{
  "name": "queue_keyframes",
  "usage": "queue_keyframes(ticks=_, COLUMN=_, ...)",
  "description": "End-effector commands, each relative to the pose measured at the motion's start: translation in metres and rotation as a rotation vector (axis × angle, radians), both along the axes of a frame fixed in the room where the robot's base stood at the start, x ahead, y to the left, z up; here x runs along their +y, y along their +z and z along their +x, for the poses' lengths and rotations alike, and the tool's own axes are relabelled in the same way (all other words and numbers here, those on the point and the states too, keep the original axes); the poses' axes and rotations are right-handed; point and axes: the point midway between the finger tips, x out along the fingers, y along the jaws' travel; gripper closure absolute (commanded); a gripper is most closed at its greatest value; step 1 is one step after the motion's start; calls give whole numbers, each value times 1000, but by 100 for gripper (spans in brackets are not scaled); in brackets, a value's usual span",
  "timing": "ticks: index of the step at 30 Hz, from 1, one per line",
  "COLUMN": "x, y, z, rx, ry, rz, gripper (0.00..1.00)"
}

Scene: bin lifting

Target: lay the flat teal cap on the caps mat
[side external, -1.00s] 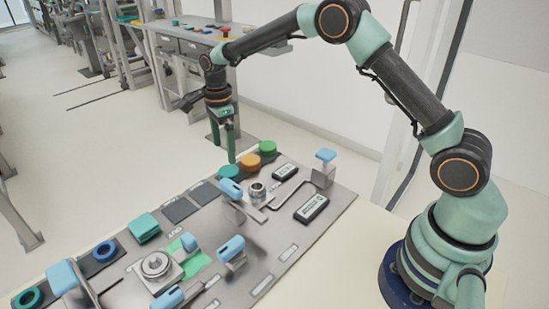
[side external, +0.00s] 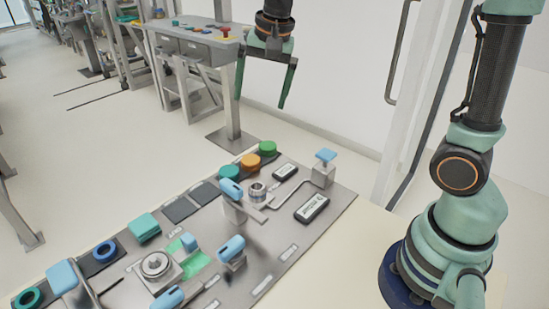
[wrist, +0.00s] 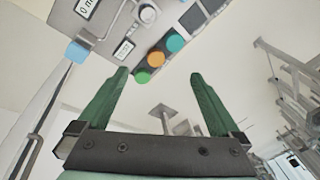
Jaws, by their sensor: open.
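A round flat teal cap (side external: 229,172) lies at the near-left end of a short row on the dark caps mat (side external: 279,152), beside an orange cap (side external: 250,161) and a green cap (side external: 268,148). It also shows at the top of the wrist view (wrist: 176,42). My gripper (side external: 260,103) is raised well above and beyond the board's far edge. Its two green fingers are spread wide with nothing between them. In the wrist view the gripper (wrist: 158,75) is likewise open and empty, with the caps ahead of the fingertips.
Two dark square pads (side external: 192,201) and a teal block (side external: 144,227) lie along the board's far edge. Several blue-topped handles (side external: 231,249) and a blue-topped post (side external: 325,168) stand up from the board. A blue ring (side external: 104,251) is at left. Space around my gripper is clear.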

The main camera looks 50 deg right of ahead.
Motion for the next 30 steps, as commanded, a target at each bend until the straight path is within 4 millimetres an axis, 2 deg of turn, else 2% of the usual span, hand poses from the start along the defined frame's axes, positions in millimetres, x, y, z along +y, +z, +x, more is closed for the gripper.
queue_keyframes(ticks=3, x=-6, y=11, z=-34, rx=-63, ry=192, rz=-56, gripper=0)
queue_keyframes(ticks=9, x=-12, y=11, z=-85, rx=-154, ry=517, rz=-181, gripper=0)
queue_keyframes(ticks=15, x=-16, y=-1, z=-119, rx=-212, ry=752, rz=-292, gripper=0)
queue_keyframes(ticks=21, x=-18, y=-8, z=-129, rx=-229, ry=842, rz=-339, gripper=0)
queue_keyframes(ticks=30, x=-17, y=-9, z=-129, rx=-228, ry=847, rz=-341, gripper=0)
